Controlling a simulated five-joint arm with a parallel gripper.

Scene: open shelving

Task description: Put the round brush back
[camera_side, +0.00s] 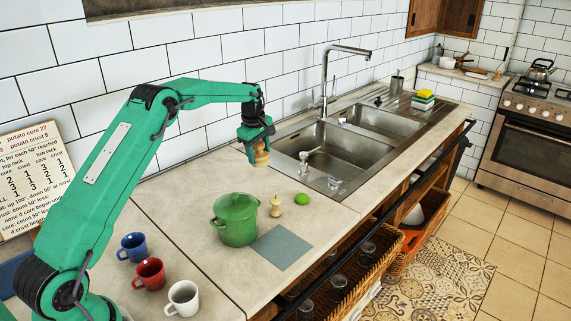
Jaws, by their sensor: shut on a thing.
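My gripper (258,143) is shut on a small brown, wooden-looking round thing, which appears to be the round brush (262,157). It holds the brush just left of the sink, with the jaws pointing down. The upper part of the brush is hidden by the jaws. The brush is close to the counter, but I cannot tell whether it touches it. The double steel sink (330,150) lies to the right, with a ribbed drainboard (405,101) at its far end.
A green lidded pot (237,220), a small tan object (275,208), a lime (302,199) and a grey mat (281,247) are on the counter in front. Blue (133,247), red (149,274) and white (183,298) mugs stand near left. A tall faucet (326,80) rises behind the sink.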

